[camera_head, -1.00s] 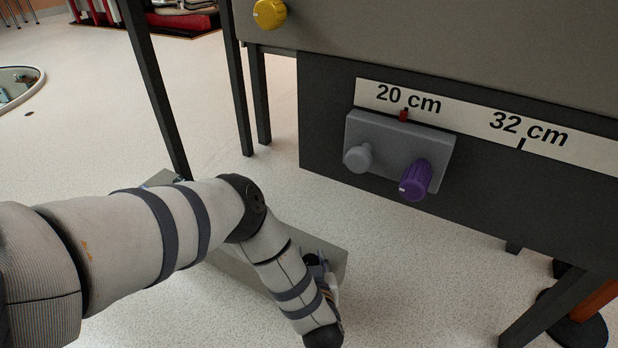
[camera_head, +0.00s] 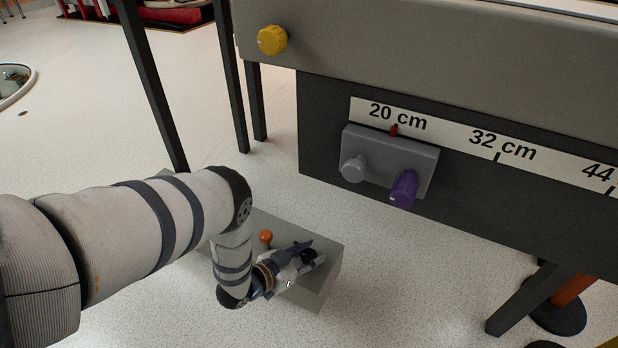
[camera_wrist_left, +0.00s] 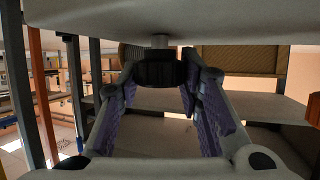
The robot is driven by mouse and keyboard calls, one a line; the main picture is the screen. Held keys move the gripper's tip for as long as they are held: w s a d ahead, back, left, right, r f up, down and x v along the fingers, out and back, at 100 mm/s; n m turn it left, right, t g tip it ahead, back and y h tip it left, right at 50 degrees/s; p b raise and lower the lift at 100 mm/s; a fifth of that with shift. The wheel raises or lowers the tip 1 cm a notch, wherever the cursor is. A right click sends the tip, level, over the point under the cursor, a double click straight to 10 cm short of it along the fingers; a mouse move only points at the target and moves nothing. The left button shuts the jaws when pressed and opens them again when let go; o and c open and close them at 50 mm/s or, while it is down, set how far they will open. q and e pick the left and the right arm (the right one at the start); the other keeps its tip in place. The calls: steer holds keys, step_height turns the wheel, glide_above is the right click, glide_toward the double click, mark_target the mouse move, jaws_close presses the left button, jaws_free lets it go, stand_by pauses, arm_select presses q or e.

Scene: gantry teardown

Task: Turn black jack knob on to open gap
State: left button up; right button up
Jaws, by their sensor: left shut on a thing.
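The black jack knob (camera_wrist_left: 158,70) is a ribbed dark disc on a light stem in the left wrist view, between my two purple-padded fingers. In the head view it is a small dark shape (camera_head: 308,256) beside the grey box on the floor. My left gripper (camera_head: 312,252) reaches in from the left, over the box, and is shut on the knob. It also shows in the wrist view (camera_wrist_left: 160,76). The fingers hide part of the knob's sides. My right gripper is not in view.
A grey box (camera_head: 326,284) stands low on the floor, with an orange ball-topped lever (camera_head: 266,237) on it. The gantry's scale strip (camera_head: 450,139) has a red marker at 20 cm. A purple knob (camera_head: 404,188), a grey knob (camera_head: 353,169) and a yellow knob (camera_head: 272,40) stick out.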

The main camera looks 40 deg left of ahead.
arm_select(q)
steer(key=m+h, duration=0.1)
steer(key=m+g+h+b, duration=0.1)
steer(key=m+h, duration=0.1)
steer(key=shift+s+f+h, duration=0.1)
steer(key=shift+f+h, duration=0.1)
steer(key=shift+h, duration=0.1)
steer(key=shift+m+g+h+b, duration=0.6)
steer(key=shift+m+h, duration=0.5)
steer(key=shift+m, duration=0.1)
steer(key=shift+r, duration=0.1)
steer(key=o, duration=1.2)
steer(key=v, duration=1.2)
steer(key=shift+a, duration=0.1)
